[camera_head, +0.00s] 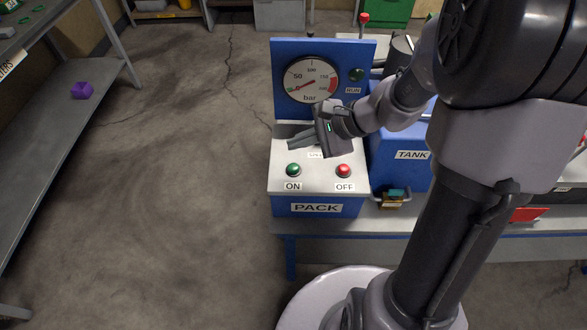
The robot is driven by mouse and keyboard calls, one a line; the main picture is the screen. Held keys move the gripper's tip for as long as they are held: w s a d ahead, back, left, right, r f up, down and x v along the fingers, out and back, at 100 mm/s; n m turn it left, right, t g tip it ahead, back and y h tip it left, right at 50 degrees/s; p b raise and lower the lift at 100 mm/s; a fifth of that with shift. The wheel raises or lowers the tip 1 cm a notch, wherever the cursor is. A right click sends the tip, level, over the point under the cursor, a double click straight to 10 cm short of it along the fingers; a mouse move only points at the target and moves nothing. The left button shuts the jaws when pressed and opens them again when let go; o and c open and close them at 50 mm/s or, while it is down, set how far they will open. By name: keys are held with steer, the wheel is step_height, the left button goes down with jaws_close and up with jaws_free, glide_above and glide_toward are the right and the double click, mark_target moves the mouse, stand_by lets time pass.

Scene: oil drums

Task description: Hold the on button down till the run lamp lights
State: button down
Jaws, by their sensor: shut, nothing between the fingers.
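The blue pack box (317,207) has a pale sloping top. The green ON button (293,170) is at the left of that top, and the red OFF button (344,171) is at the right. The RUN lamp (357,75) on the upright blue panel is dark green and looks unlit. A bar gauge (311,80) sits beside it, its needle towards the low left. My gripper (290,146) is shut and empty, pointing left above the back of the pale top. It is apart from the ON button and partly hides a label behind the buttons.
A blue tank (401,155) stands right of the pack, partly behind my arm. A small container (394,198) is on the bench before it. The floor between is clear.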

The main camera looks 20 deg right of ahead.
mark_target(297, 167)
step_height(297, 167, down, 6)
steer(key=b, duration=0.4)
steer(key=shift+r, duration=0.25)
stand_by(1.5)
steer(key=shift+f+b, duration=0.35)
steer(key=shift+b, duration=0.1)
steer(key=shift+f+b, duration=0.55)
steer(key=shift+b, duration=0.05)
stand_by(0.4)
stand_by(1.0)
steer(key=shift+r+p, duration=0.75)
steer(key=shift+r, duration=0.2)
step_height(297, 167, up, 5)
steer(key=p, duration=0.4)
steer(key=shift+r, duration=0.1)
